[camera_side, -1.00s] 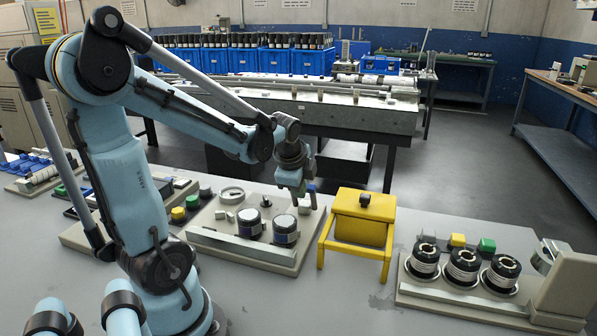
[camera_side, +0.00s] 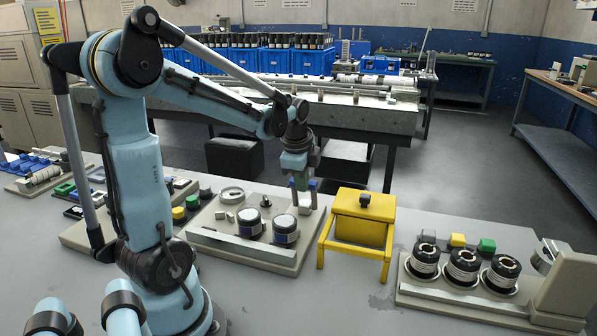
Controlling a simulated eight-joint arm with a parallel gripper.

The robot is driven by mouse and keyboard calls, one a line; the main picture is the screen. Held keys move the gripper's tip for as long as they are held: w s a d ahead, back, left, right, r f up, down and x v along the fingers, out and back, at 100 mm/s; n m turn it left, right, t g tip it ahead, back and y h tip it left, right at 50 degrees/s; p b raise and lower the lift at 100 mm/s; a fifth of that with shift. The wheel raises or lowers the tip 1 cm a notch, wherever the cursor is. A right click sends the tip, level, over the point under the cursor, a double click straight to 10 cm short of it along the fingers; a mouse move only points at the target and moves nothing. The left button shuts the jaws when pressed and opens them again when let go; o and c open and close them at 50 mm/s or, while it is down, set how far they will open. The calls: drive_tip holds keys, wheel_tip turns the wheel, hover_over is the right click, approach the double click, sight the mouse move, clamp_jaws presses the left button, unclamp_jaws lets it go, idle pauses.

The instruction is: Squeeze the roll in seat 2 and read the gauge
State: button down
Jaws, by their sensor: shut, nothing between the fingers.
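My gripper (camera_side: 304,203) points down over the back right corner of the middle station's plate (camera_side: 270,257). The left roll (camera_side: 250,223) and the right roll (camera_side: 285,229) stand upright on that plate. A white round part (camera_side: 231,195), possibly a dial, is at the plate's back left. Three black rolls with white bands stand at the right station: left (camera_side: 425,260), middle (camera_side: 462,266) and right (camera_side: 500,273). No seat numbers or gauge reading can be made out.
A yellow stand (camera_side: 360,230) with a dark knob is just right of my gripper. A grey housing (camera_side: 562,285) with a tilted face stands at the far right. Green and yellow blocks sit behind the right rolls.

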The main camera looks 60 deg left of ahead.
drive_tip(key=shift+w+a+r+g+h, duration=0.2)
drive_tip(key=shift+w+a+g+h, duration=0.25)
drive_tip(key=shift+w+a+g, duration=0.05)
drive_tip(key=shift+w+a+r+g+h, duration=0.15)
drive_tip(key=shift+w+a+g+h, duration=0.3)
drive_tip(key=shift+g, duration=0.05)
drive_tip(key=w+a, duration=0.4)
drive_tip(key=shift+f, duration=0.2)
drive_tip(key=shift+a, duration=0.15)
drive_tip(key=shift+s, duration=0.1)
drive_tip(key=s+d+r, duration=0.3)
drive_tip(key=w+a+r, duration=0.3)
drive_tip(key=r, duration=0.6)
drive_tip(key=shift+w, duration=0.15)
drive_tip(key=shift+d, duration=0.1)
